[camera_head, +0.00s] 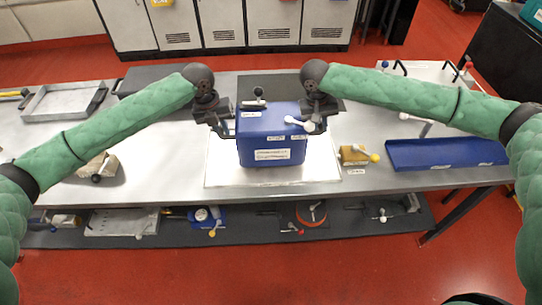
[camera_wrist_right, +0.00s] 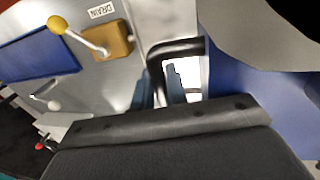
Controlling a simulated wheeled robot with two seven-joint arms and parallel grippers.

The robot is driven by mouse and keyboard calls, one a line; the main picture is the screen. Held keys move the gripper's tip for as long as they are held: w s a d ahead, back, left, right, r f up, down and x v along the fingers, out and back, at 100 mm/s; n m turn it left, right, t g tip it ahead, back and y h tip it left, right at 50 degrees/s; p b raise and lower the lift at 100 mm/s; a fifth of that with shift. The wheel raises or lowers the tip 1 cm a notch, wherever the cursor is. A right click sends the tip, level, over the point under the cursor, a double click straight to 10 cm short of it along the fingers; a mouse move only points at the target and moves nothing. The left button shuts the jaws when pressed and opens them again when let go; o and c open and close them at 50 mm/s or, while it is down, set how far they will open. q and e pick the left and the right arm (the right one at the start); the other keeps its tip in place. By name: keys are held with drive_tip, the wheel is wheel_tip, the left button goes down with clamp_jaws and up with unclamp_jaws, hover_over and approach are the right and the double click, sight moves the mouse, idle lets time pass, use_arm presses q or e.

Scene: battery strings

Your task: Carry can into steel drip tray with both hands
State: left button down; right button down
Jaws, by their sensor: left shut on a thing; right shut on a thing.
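The can is a blue box (camera_head: 271,150) with white labels and a dark top fitting, at the middle of the bench. My left gripper (camera_head: 223,130) is shut at its left side, apparently on a side handle. My right gripper (camera_head: 316,126) is shut on the black handle (camera_wrist_right: 172,50) at its right side; the blue can wall (camera_wrist_right: 285,100) fills the right of the wrist view. The can looks upright over a pale flat sheet (camera_head: 218,172); I cannot tell whether it touches it. A shallow grey steel tray (camera_head: 38,104) with a raised rim lies at the bench's left.
A blue tray (camera_head: 440,153) and a yellow-brown valve block (camera_head: 352,155) with a yellow-knobbed lever are right of the can. A tan-and-grey part (camera_head: 98,167) lies front left. A lower shelf (camera_head: 255,230) holds several parts. The bench between steel tray and can is mostly clear.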

use_arm(q)
drive_tip(key=shift+w+a+f+b, duration=0.1)
drive_tip(key=shift+f+b, duration=0.55)
drive_tip(key=shift+b, duration=0.15)
use_arm(e)
drive_tip(key=shift+w+d+f, duration=0.1)
drive_tip(key=shift+f, duration=0.55)
use_arm(q)
drive_tip(key=c, duration=1.8)
unclamp_jaws()
drive_tip(key=shift+f, duration=0.25)
use_arm(e)
drive_tip(key=c, duration=1.8)
unclamp_jaws()
drive_tip(key=shift+f, duration=0.25)
use_arm(q)
drive_tip(key=o, duration=0.3)
use_arm(e)
drive_tip(key=o, duration=0.3)
drive_tip(key=shift+r, duration=0.1)
use_arm(q)
drive_tip(key=shift+o, duration=0.5)
drive_tip(key=shift+s+r, duration=0.15)
drive_tip(key=shift+s, duration=0.1)
use_arm(e)
drive_tip(key=shift+o, duration=0.5)
drive_tip(key=shift+s, duration=0.25)
use_arm(q)
drive_tip(key=shift+w, duration=0.1)
